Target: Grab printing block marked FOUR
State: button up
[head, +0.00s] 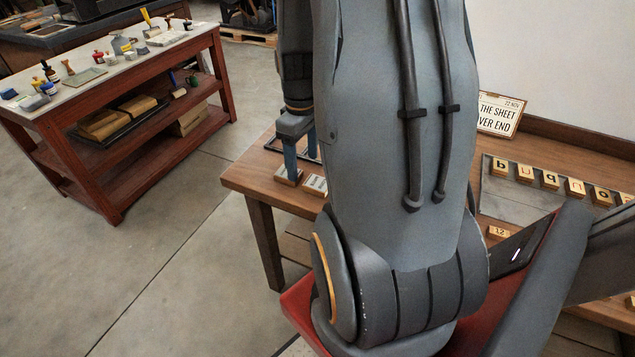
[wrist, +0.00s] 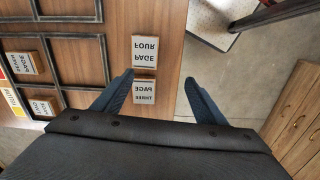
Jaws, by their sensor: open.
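The block marked FOUR (wrist: 145,47) is a pale label on a wooden block, lying face up on the brown table in the wrist view. It lies beyond my fingertips and left of the middle of the gap. A similar block, which seems to read THREE (wrist: 144,93), lies nearer, beside my left fingertip. My gripper (wrist: 158,79) is open and empty, its fingers pointing down over the table edge side.
A dark gridded frame (wrist: 72,16) with more labelled blocks (wrist: 22,66) is left of the FOUR block. The table edge is close on the right. In the head view, letter blocks (head: 550,180) sit in a tray at right, and a red bench (head: 130,150) stands across the floor.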

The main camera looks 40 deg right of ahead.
aim_at(317, 182)
jog(key=d, duration=0.2)
jog(key=s+d+f, duration=0.1)
jog(key=shift+d+n, duration=0.3)
jog(key=shift+d, duration=0.05)
jog(key=shift+d+f, duration=0.25)
jog(key=shift+d, duration=0.05)
jog(key=shift+w+a+f+p, duration=0.1)
jog(key=shift+f+p, duration=1.35)
jog(key=shift+f, duration=2.35)
jog(key=c, duration=1.2)
jog(key=shift+r, duration=0.1)
